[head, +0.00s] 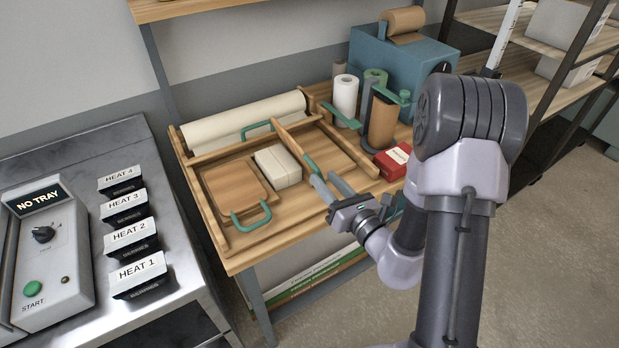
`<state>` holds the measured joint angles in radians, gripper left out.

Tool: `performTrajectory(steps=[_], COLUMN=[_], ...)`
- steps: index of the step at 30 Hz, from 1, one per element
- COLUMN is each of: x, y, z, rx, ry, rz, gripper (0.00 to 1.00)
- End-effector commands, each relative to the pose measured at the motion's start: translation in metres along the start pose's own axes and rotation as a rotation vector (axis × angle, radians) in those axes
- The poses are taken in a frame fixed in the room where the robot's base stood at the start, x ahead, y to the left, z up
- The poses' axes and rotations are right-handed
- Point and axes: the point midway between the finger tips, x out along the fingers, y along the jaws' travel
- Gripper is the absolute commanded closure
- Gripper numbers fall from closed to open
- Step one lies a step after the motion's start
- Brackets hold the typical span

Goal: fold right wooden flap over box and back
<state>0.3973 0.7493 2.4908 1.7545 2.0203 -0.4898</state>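The white box (278,167) sits in the middle of the wooden folding frame (218,238). The right wooden flap (293,144) appears raised, seen nearly edge-on just right of the box, not over it. Its green handle (311,163) is on its near right side. My gripper (323,176) reaches in from the front right. Its two grey fingers look apart, with the left fingertip at or very near the handle. I cannot tell whether they touch.
A left wooden flap (226,187) with a green handle lies flat left of the box. A white paper roll (245,121) lies behind. A red box (393,162), upright rolls and a blue dispenser (395,65) stand right. A heater bench (105,160) is left.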

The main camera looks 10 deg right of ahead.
Motion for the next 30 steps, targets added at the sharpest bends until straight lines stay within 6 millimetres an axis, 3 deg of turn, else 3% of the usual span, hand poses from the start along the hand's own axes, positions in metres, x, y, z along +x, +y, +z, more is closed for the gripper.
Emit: performTrajectory(steps=[3, 9, 20, 21, 26, 30], x=[0.030, 0.064, 0.075, 0.075, 0.075, 0.074], y=[0.002, 0.001, 0.001, 0.001, 0.001, 0.001], z=[0.005, 0.004, 0.004, 0.004, 0.004, 0.004], rx=[0.000, 0.001, 0.004, 0.004, 0.003, 0.004], ry=[0.000, 0.000, 0.001, 0.001, 0.001, 0.002], rz=[0.004, 0.000, -0.002, -0.002, -0.002, -0.001], gripper=[0.66, 0.66, 0.66, 0.68, 0.99, 1.00])
